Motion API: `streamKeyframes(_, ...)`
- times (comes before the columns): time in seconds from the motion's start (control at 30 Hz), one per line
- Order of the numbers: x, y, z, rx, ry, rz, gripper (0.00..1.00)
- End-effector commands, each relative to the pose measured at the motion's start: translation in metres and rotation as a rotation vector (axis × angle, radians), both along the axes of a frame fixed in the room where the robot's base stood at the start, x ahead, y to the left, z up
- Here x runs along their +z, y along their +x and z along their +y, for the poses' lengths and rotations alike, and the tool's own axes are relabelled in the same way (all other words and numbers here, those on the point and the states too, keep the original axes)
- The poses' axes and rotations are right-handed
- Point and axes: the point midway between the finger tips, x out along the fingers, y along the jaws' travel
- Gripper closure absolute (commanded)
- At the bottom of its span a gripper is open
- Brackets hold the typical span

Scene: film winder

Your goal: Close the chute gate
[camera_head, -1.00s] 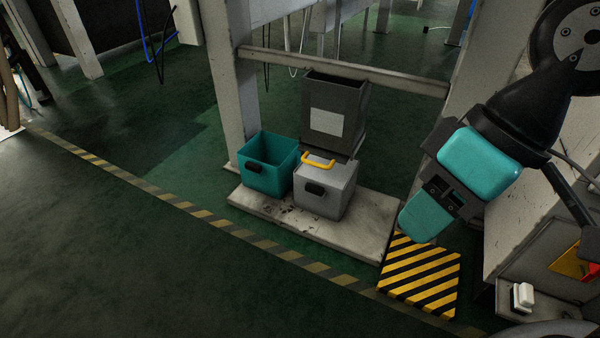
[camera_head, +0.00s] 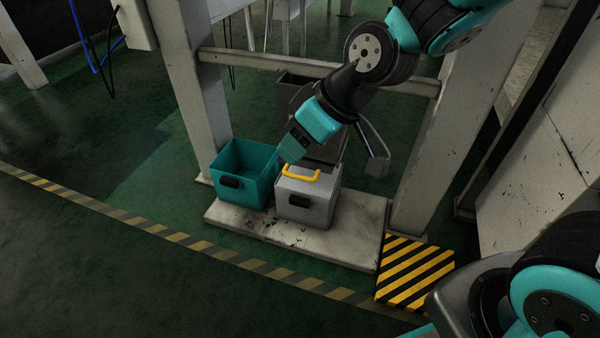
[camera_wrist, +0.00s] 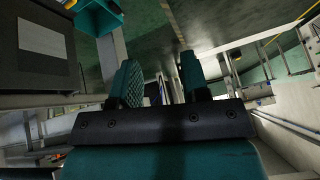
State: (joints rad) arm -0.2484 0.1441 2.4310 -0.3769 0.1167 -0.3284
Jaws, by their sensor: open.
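The chute (camera_head: 289,95) is a dark grey box behind my arm, largely hidden by it. The yellow handle (camera_head: 300,177) sits below it, at the top of the grey bin; I take it as the gate's handle. The gate plate itself is hard to make out. My gripper (camera_head: 291,152) is just above and left of the handle, apparently apart from it. In the wrist view my gripper (camera_wrist: 158,68) has its two teal fingers spread with nothing between them. The chute's dark face (camera_wrist: 35,75) with a pale label is at the left there.
A teal open bin (camera_head: 236,197) stands left of the grey bin (camera_head: 312,209), both on a pale slab (camera_head: 345,245). Frame posts (camera_head: 195,85) and a crossbar (camera_head: 245,61) enclose the chute. A striped yellow-black plate (camera_head: 412,275) lies at front right. The floor in front is clear.

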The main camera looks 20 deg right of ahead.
Motion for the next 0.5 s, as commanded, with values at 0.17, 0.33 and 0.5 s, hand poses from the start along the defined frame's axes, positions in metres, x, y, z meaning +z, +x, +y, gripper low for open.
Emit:
streamKeyframes(0.17,-0.074,0.086,-0.003,0.021,-0.061,-0.276,0.58)
streamKeyframes(0.33,-0.151,0.135,-0.025,0.063,-0.210,-0.562,0.58)
streamKeyframes(0.5,-0.226,0.143,-0.055,0.136,-0.423,-0.837,0.58)
